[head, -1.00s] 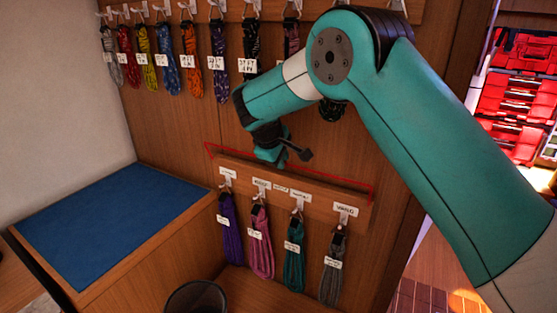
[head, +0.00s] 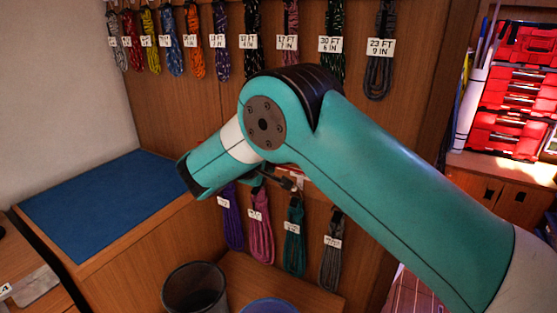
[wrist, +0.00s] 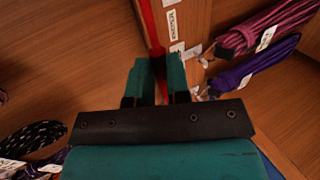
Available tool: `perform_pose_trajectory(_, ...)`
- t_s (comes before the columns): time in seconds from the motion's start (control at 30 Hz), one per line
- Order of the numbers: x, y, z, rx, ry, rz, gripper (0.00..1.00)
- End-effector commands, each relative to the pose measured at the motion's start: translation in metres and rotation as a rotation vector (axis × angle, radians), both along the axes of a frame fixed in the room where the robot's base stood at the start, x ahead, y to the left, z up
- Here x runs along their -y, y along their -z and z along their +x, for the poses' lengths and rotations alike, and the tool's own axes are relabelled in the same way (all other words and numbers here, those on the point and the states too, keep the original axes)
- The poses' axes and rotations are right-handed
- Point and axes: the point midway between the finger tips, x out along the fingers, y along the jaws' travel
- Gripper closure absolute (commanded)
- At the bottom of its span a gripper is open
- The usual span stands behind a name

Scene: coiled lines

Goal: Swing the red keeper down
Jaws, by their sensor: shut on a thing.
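The red keeper (wrist: 149,22) is a thin red bar. In the wrist view it runs from the top edge down between the two teal fingers of my gripper (wrist: 156,80), which is shut on it. It lies along the wooden lower rail (wrist: 186,22) with white labels. In the head view my arm covers most of this rail and the keeper, and my gripper is mostly hidden. Below the rail hang a purple line (head: 232,222), a pink line (head: 261,230), a teal line (head: 294,240) and a grey line (head: 331,262).
Several coiled lines, such as a grey one (head: 378,75), hang along the wall above. A blue mat (head: 95,205) covers the bench at left. A dark bin (head: 195,288) and a blue tub (head: 268,306) stand below. Red drawers (head: 508,110) are at right.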

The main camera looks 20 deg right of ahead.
Motion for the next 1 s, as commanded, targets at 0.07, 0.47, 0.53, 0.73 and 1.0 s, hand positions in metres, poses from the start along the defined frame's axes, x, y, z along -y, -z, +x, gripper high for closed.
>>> perform_pose_trajectory(0.07, -0.005, 0.012, -0.002, -0.002, -0.005, 0.002, 1.0)
perform_pose_trajectory(0.47, 0.006, 0.05, 0.006, 0.001, 0.015, 0.001, 1.0)
perform_pose_trajectory(0.53, 0.004, 0.046, 0.006, 0.0, 0.012, 0.002, 0.85)
perform_pose_trajectory(0.73, 0.009, 0.046, 0.005, -0.001, 0.017, 0.001, 0.58)
perform_pose_trajectory(1.0, 0.005, 0.045, 0.003, -0.002, 0.014, 0.002, 0.58)
